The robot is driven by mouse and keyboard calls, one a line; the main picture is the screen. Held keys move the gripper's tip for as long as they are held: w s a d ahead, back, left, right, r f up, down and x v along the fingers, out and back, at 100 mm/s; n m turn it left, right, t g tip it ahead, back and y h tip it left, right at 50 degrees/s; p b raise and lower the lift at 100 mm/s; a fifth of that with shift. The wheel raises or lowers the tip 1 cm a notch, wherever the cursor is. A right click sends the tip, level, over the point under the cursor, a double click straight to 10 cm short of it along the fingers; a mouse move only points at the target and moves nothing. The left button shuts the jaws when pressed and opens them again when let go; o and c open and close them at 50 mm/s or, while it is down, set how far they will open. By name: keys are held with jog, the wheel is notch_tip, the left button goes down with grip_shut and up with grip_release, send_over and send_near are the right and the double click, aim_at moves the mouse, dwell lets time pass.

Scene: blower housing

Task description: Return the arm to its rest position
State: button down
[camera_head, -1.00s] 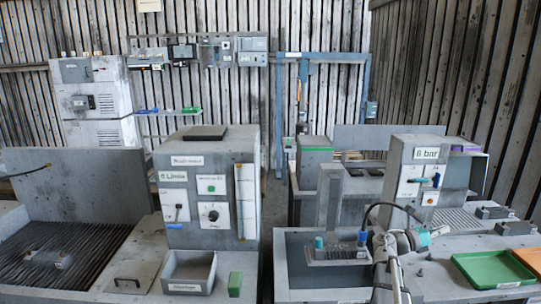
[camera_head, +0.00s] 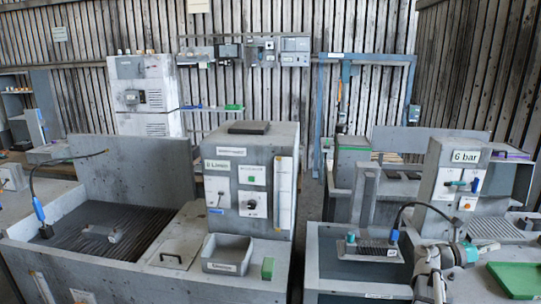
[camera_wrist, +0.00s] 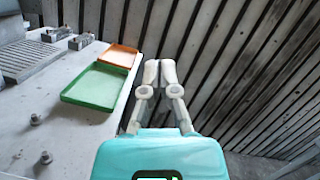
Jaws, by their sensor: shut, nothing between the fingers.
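My gripper (camera_wrist: 160,72) is in the middle of the wrist view. Its two pale fingers are shut against each other and hold nothing. It hangs beside the edge of the grey bench (camera_wrist: 75,135), with the slatted wall behind it. In the head view my folded arm (camera_head: 437,268) shows at the lower right, in front of the right bench. The fingertips cannot be made out there.
A green tray (camera_wrist: 95,86) and an orange tray (camera_wrist: 118,56) lie on the bench, left of my gripper in the wrist view. Small metal pegs (camera_wrist: 36,119) stand nearby. The "6 bar" cabinet (camera_head: 452,175) stands behind my arm. Space right of the bench edge looks clear.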

jog(key=w+a+f+m+t+y, duration=0.1)
jog(key=a+f+m+y, duration=0.6)
jog(key=a, duration=0.4)
jog(key=w+a+f+m+t+y, duration=0.2)
jog(key=a+f+m+y, duration=0.3)
jog(key=a+f, duration=0.6)
jog(key=s+a+f+m+y, duration=0.2)
jog(key=a+m+y, duration=0.2)
jog(key=a, duration=0.9)
jog(key=s+a+f+m+y, duration=0.2)
jog(key=a+m+y, duration=0.2)
jog(key=a, duration=0.9)
jog(key=shift+a+f+m, duration=0.35)
jog(key=shift+f+m, duration=0.05)
jog(key=shift+m, duration=0.1)
